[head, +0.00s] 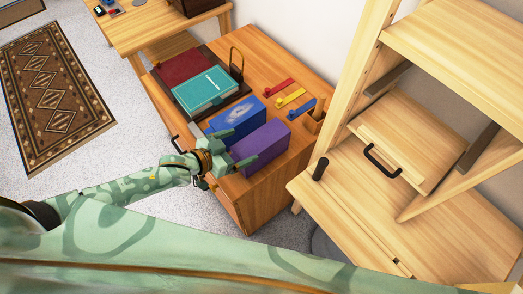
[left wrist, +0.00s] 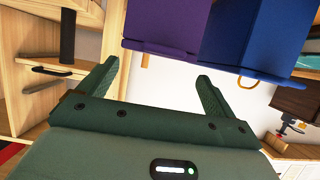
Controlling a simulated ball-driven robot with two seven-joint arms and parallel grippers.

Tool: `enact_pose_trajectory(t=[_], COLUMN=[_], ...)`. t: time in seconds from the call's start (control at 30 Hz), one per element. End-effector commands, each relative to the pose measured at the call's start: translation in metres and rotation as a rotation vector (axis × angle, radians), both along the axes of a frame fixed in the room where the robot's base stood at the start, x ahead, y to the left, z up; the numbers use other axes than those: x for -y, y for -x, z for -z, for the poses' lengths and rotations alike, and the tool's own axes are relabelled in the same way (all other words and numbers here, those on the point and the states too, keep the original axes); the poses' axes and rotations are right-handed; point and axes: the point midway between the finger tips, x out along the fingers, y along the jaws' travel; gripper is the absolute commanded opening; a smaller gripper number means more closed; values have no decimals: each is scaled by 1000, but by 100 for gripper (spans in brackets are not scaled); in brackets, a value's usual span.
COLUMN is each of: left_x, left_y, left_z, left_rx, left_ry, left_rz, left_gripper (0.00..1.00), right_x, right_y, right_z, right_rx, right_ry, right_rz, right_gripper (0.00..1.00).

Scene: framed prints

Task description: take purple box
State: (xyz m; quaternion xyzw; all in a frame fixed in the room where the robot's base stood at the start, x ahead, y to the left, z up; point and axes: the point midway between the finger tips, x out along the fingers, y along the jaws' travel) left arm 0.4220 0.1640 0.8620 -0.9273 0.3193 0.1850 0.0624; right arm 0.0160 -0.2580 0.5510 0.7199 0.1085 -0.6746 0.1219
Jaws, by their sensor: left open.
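The purple box (head: 264,143) stands on the wooden cabinet near its front edge, at the right end of the row. It also shows at the top of the left wrist view (left wrist: 165,25), beyond the fingers. My left gripper (head: 237,149) is open at the near side of the purple box, its two fingers spread. In the left wrist view the gap between the fingertips (left wrist: 156,76) looks empty. Whether a finger touches the box I cannot tell. My right gripper is not in view.
A blue box (head: 238,117) stands beside the purple one, also in the left wrist view (left wrist: 248,38). A teal book (head: 204,90) and red book (head: 184,66) lie behind. Small red (head: 279,87), yellow (head: 290,98) and blue pieces lie along the wall. A wooden shelf (head: 440,225) stands right.

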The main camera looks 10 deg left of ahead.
Motion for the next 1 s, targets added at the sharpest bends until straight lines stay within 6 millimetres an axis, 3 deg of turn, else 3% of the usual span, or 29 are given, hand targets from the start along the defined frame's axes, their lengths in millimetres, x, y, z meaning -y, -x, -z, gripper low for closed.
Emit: enact_pose_trajectory(t=[0.47, 0.73, 0.77, 1.0], left_x=[37, 40, 39, 39], left_y=[-39, -42, -42, -42], left_z=[25, 25, 25, 25], left_rx=[0, 0, 0, 0], left_ry=[0, -1, -1, -1], left_rz=[-1, 0, 0, 0], left_gripper=[91, 91, 85, 19], right_x=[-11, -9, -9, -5], right_y=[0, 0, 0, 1], right_z=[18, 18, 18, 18], right_rx=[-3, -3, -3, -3], right_ry=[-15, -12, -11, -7], right_rz=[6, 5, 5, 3], right_gripper=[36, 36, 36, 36])
